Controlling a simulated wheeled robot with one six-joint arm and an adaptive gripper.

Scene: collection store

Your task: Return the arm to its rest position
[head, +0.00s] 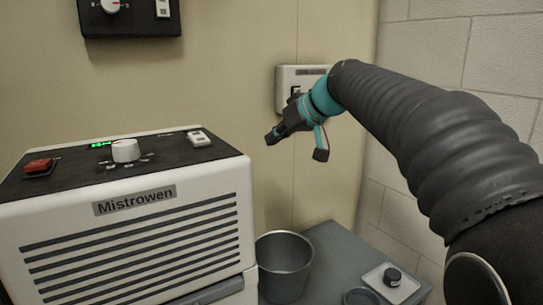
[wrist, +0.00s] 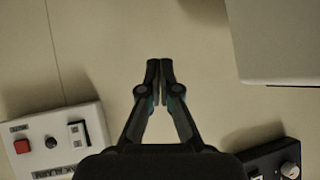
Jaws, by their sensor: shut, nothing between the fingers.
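My gripper (head: 273,137) is at the end of my dark, ribbed arm with teal bands, raised in front of the beige wall panel in the head view. It is in the air, to the right of the white Mistrowen machine and just below and in front of a white wall box. In the wrist view my gripper (wrist: 159,66) has its two fingertips together with nothing between them. My arm reaches in from the right of the head view, bent downward at the wrist.
The Mistrowen machine (head: 135,235) stands at left. The wall box (head: 285,90), partly hidden by my arm, shows a red button in the wrist view. A dark control panel (head: 140,20) hangs upper left. A grey bucket (head: 284,272) and small white tray (head: 385,290) are below.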

